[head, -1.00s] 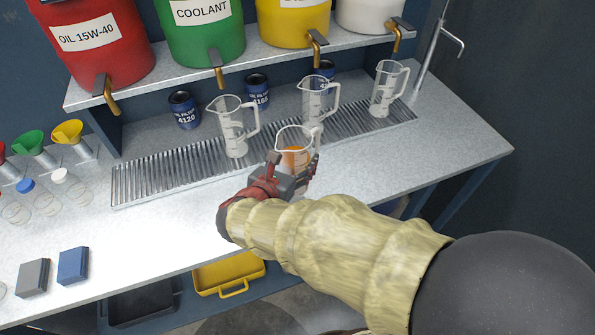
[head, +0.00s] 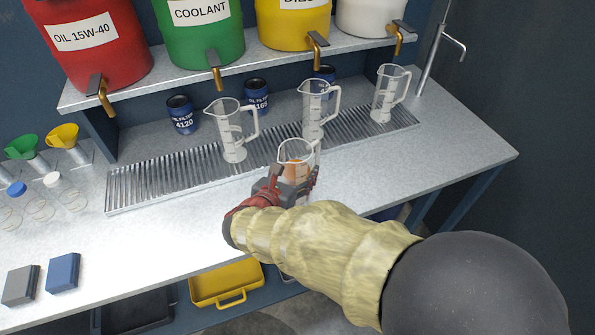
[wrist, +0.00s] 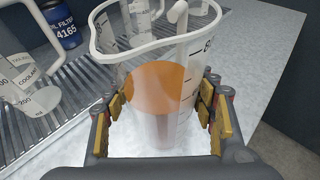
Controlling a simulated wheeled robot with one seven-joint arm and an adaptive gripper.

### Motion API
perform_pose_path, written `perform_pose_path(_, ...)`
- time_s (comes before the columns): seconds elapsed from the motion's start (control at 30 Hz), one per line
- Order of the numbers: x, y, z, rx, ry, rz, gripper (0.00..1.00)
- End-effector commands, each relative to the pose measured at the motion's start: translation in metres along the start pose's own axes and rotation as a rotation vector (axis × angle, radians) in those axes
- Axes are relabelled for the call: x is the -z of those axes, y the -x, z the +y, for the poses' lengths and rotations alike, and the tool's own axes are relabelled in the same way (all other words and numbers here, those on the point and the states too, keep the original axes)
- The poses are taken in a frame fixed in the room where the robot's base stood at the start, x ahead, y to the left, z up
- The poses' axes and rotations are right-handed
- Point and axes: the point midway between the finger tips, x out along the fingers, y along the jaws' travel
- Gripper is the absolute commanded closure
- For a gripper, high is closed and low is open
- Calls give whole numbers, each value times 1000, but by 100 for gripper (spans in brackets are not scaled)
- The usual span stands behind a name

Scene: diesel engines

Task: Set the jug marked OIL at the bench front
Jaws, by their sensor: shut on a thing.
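The jug in my grip (head: 296,152) is clear with a white rim and holds an amber liquid. It also shows in the wrist view (wrist: 158,88), upright between the jaws. My gripper (head: 291,182) is shut on it in front of the drip grate; the wrist view shows both jaws (wrist: 165,110) pressed on its sides. Its lower part is hidden by the gripper in the head view, so I cannot tell whether it touches the bench (head: 150,230). No OIL mark shows on it. The red tank marked OIL 15W-40 (head: 85,45) stands on the shelf.
Three clear jugs stand on the grate (head: 150,180): left (head: 232,130), middle (head: 315,110) and right (head: 390,95). Blue filter cans (head: 182,115) stand behind. Small bottles (head: 65,190) and two boxes (head: 62,272) are at left. The bench front between the boxes and my arm is clear.

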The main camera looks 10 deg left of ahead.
Motion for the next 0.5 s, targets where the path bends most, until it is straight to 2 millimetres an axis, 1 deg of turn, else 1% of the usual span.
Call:
perform_pose_path(0.07,1,-1,0,0,-1,-2,97)
perform_pose_path(0.1,3,-1,0,0,1,1,44)
perform_pose_path(0.4,3,-1,0,1,1,1,27)
perform_pose_path(0.5,3,-1,0,1,1,0,26)
